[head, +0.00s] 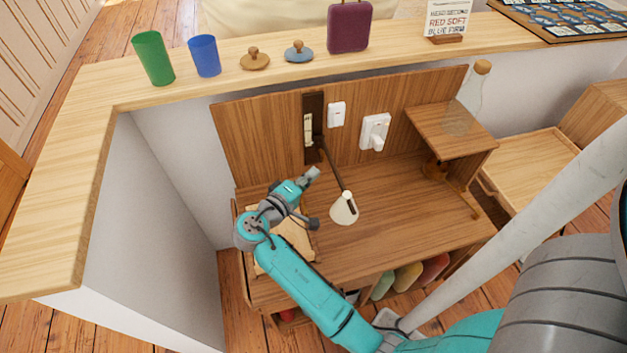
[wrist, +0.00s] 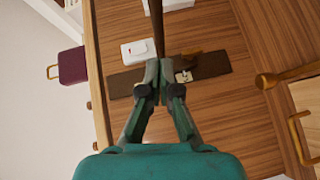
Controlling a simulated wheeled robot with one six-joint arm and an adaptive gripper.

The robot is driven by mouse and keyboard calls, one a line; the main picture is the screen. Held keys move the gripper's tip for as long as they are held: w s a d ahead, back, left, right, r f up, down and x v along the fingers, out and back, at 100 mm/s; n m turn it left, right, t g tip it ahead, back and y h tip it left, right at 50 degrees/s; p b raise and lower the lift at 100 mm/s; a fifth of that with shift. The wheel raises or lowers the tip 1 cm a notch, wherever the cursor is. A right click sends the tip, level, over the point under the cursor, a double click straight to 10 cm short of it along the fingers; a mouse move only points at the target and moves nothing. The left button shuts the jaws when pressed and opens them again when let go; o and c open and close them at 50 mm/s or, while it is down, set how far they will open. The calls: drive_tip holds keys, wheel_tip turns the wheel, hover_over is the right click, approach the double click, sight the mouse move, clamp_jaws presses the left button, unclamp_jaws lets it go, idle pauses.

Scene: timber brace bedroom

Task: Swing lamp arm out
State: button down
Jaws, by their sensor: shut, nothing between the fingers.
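The wall lamp has a dark upright wall plate (head: 313,128), a thin dark lamp arm (head: 335,168) and a cream cone shade (head: 343,209). The lamp arm slopes down and right from the plate, out over the desk. My gripper (head: 313,173) is just left of the lamp arm in the head view. In the wrist view my gripper (wrist: 158,72) is shut and empty, its fingertips in front of the dark wall plate (wrist: 212,64). The lamp arm (wrist: 157,22) runs up from beside the fingertips; whether they touch is unclear.
A white switch (head: 337,114) and a socket with a plug (head: 375,131) are on the panel, right of the plate. A shelf (head: 450,128) carries a clear corked bottle (head: 470,95). Cups and a purple case (head: 349,26) stand on the ledge above. The desk's right half (head: 410,215) is clear.

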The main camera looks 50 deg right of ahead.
drive_tip(key=s+a+r, duration=0.1)
drive_tip(key=a, duration=0.9)
drive_tip(key=shift+s+r, duration=0.25)
drive_tip(key=shift+s, duration=0.15)
